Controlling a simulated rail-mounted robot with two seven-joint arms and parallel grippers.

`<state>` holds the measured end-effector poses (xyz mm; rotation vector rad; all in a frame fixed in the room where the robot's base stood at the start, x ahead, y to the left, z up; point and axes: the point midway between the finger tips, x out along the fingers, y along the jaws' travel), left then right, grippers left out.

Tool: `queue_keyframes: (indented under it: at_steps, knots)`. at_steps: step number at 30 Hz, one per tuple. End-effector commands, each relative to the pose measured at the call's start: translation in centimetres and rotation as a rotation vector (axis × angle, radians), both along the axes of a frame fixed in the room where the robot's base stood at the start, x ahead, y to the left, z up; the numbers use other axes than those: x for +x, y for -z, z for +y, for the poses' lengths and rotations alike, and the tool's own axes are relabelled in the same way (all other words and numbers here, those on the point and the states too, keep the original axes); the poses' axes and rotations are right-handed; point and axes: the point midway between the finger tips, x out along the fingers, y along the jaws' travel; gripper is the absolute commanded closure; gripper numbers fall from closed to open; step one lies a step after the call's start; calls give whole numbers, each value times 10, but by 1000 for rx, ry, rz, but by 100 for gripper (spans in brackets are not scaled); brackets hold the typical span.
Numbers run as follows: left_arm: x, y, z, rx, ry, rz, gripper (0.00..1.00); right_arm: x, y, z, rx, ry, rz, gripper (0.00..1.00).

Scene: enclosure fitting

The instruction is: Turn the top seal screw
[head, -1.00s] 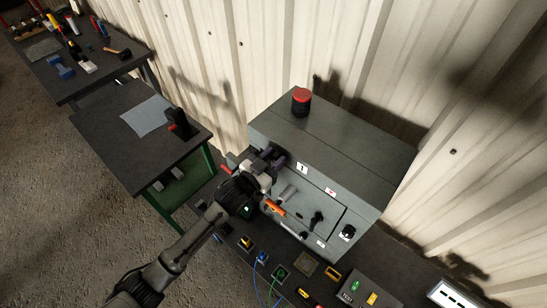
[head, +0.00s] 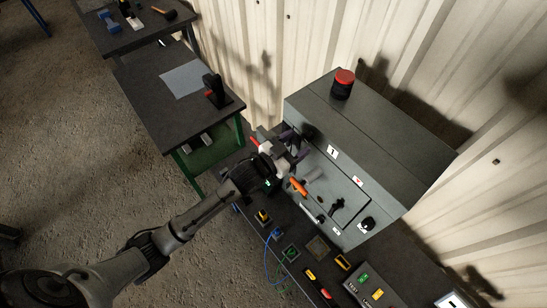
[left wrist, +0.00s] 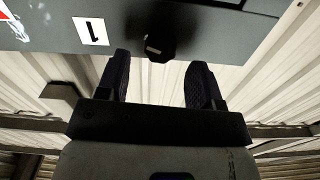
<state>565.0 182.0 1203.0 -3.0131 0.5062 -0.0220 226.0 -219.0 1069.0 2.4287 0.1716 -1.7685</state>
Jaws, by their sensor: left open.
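The grey enclosure (head: 375,135) stands on the bench against the wall. In the left wrist view, a dark round knob (left wrist: 158,32) sits on the enclosure face beside the label "1" (left wrist: 91,31). It appears to be the top seal screw. My left gripper (left wrist: 160,62) is open, with one finger on each side below the knob in the picture. My right gripper is not in view.
A red-topped black cylinder (head: 343,84) stands on the enclosure. An orange handle (head: 298,187), a black handle (head: 337,204) and a round knob (head: 367,223) are on its front. A button box (head: 368,288) and cables lie on the bench. A side table (head: 180,105) stands left.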

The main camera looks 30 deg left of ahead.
Motion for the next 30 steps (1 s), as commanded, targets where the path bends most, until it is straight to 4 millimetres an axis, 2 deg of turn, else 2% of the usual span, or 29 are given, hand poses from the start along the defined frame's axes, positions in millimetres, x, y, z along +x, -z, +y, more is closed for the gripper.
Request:
queue_keyframes:
  at_steps: [1,6,15,21,30]
  knots:
    - [-12,3,4,0,0,1,40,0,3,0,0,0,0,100]
    - [-44,3,15,1,0,2,40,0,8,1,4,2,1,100]
    - [-83,1,29,0,0,1,40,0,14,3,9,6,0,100]
    - [-94,0,33,1,0,1,40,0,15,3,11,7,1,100]
    - [-95,0,33,1,0,0,40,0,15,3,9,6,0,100]
